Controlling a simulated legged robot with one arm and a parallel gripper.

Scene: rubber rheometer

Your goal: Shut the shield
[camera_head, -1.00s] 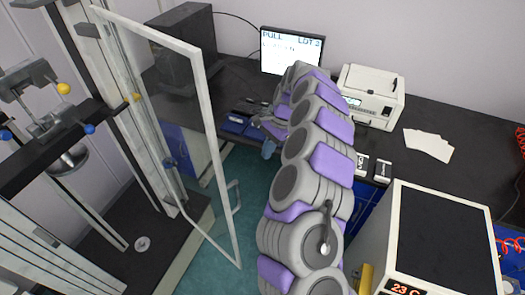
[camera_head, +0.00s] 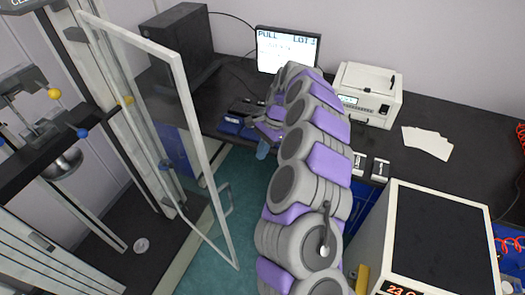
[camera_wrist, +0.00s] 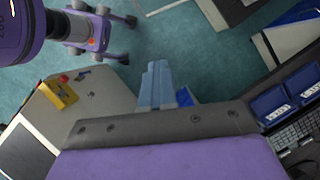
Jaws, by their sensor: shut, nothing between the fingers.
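The shield (camera_head: 190,120) is a clear panel in a white frame, at the left in the head view. It stands open, swung out from the tall test machine (camera_head: 100,215). A bar handle (camera_head: 228,198) sits on its outer edge. My gripper (camera_head: 263,150) is to the right of the shield, beyond the handle and apart from it, near the bench's front edge. My arm partly hides it. In the wrist view, my gripper's pale blue fingers (camera_wrist: 160,88) are together and empty, above the teal floor.
A black bench (camera_head: 430,110) along the back holds a monitor (camera_head: 287,50), a white printer (camera_head: 368,95) and paper cards (camera_head: 427,142). A white box with a dark top (camera_head: 440,235) stands at the front right. Teal floor (camera_head: 240,180) is clear beside the shield.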

